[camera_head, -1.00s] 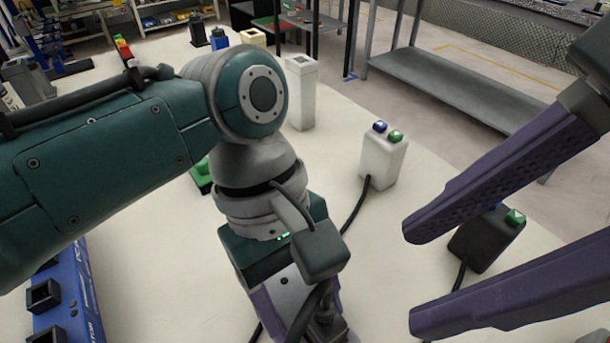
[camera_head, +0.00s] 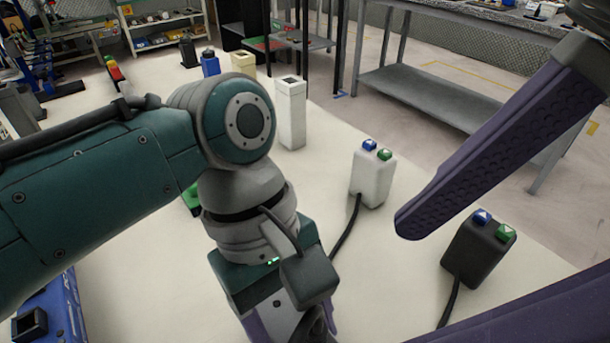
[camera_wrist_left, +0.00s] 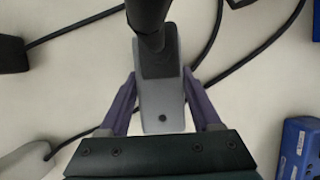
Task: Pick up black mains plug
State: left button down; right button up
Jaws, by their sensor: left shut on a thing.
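My left gripper (camera_head: 282,322) points down at the bottom middle of the head view. In the left wrist view its two purple fingers (camera_wrist_left: 160,82) are shut on what looks like the black mains plug (camera_wrist_left: 158,62), with a black sleeve and a greyer face with one screw. The plug's lower end is hidden, so I cannot tell whether it touches the table. My right gripper (camera_head: 420,288) is at the right of the head view, fingers wide apart and empty; its lower finger is partly cut off.
A white box (camera_head: 371,182) and a black box (camera_head: 474,256) with blue and green buttons stand on the pale table, each with a black cable. A blue unit (camera_head: 60,305) lies at left. A tall white block (camera_head: 290,115) stands farther back. Cables (camera_wrist_left: 262,48) cross near my left gripper.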

aim_at(322, 321)
jog(key=shift+m, duration=0.3)
jog(key=x, duration=0.6)
jog(key=shift+r, duration=0.1)
jog(key=shift+w+x, duration=0.15)
jog(key=shift+x, duration=1.25)
jog(key=shift+w+x, duration=0.15)
jog(key=shift+x, duration=1.25)
grip_shut()
